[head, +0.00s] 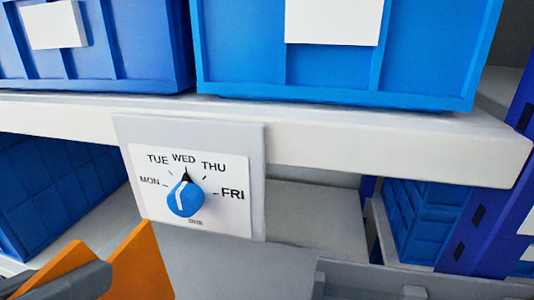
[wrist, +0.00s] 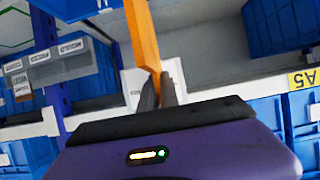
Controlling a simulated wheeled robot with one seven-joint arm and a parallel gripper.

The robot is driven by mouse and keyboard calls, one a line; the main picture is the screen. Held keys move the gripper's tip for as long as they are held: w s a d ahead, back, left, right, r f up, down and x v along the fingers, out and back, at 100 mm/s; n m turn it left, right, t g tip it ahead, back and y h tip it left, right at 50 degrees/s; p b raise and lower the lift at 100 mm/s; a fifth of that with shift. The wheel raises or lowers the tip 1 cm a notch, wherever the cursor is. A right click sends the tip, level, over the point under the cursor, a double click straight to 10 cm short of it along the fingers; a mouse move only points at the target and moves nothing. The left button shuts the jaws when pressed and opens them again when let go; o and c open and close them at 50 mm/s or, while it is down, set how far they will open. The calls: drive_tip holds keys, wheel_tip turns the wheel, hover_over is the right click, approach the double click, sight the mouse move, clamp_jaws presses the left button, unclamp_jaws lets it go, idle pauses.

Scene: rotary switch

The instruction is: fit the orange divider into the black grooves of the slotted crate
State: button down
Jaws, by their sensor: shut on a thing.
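My gripper is shut on the orange divider. The divider (head: 142,265) shows at the lower left of the head view, with a dark gripper finger (head: 65,282) across its near side. In the wrist view the divider (wrist: 144,35) is a thin orange strip rising from between the dark fingertips (wrist: 159,90). Its lower end is hidden by the fingers and cut off by the head view's edge. A grey wall with a raised end (head: 370,275) shows at the lower right of the head view. I cannot tell if it is the slotted crate; no black grooves are visible.
A rotary switch panel (head: 225,220) with a blue knob (head: 185,199) and day labels hangs from the pale shelf edge (head: 330,140). Blue bins (head: 240,60) stand on that shelf. More blue bins (head: 405,215) are below, beside a dark blue post (head: 478,235).

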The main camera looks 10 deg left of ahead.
drive_tip(key=shift+d+f+b, duration=0.15)
drive_tip(key=shift+f+b, duration=1.25)
drive_tip(key=shift+f, duration=0.5)
drive_tip(key=shift+f+b, duration=1.1)
drive_tip(key=shift+f, duration=0.2)
idle(0.5)
wheel_tip(320, 180, down, 12)
drive_tip(key=b, duration=0.9)
drive_tip(key=shift+r, duration=0.15)
idle(1.8)
drive_tip(key=c, duration=1.5)
unclamp_jaws()
